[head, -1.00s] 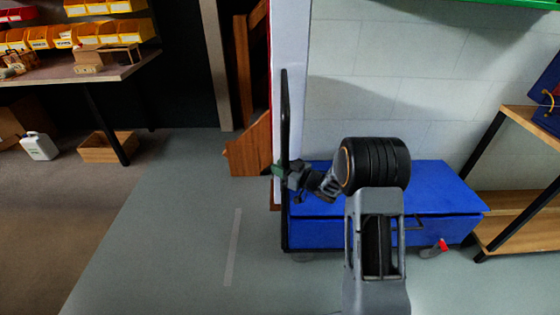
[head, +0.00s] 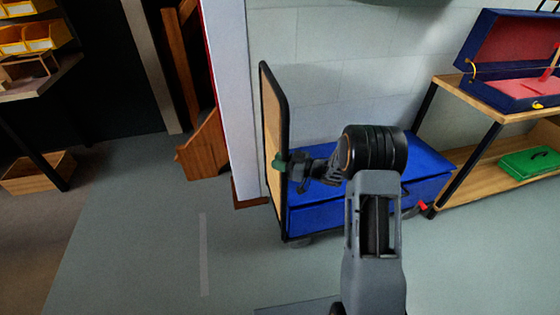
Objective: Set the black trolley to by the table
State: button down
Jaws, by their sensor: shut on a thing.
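The trolley (head: 365,203) stands on the grey floor right of centre in the head view. It has a blue body, a black upright handle frame with a tan panel, and a red part near its right wheel. My gripper (head: 284,165) is shut on the trolley's black handle bar, where a green patch shows. My arm hides part of the blue body. A table (head: 42,82) with yellow bins is cut off at the upper left. A wooden two-level stand (head: 470,97) is at the right, close to the trolley's far end.
A white wall post (head: 228,100) and wooden boards (head: 205,145) stand just left of the handle. A wooden box (head: 38,173) lies under the left table. An open blue case (head: 515,65) and a green box (head: 530,162) are on the stand. Floor at left is clear.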

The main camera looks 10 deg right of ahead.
jog(key=shift+w+d, duration=0.1)
jog(key=shift+d, duration=0.1)
jog(key=c, duration=1.1)
grip_release()
jog(key=shift+d, duration=0.2)
jog(key=shift+o, duration=1.1)
jog(key=shift+a, duration=0.2)
jog(key=p+v, duration=0.2)
jog(key=v, duration=1.2)
jog(key=shift+a, duration=0.15)
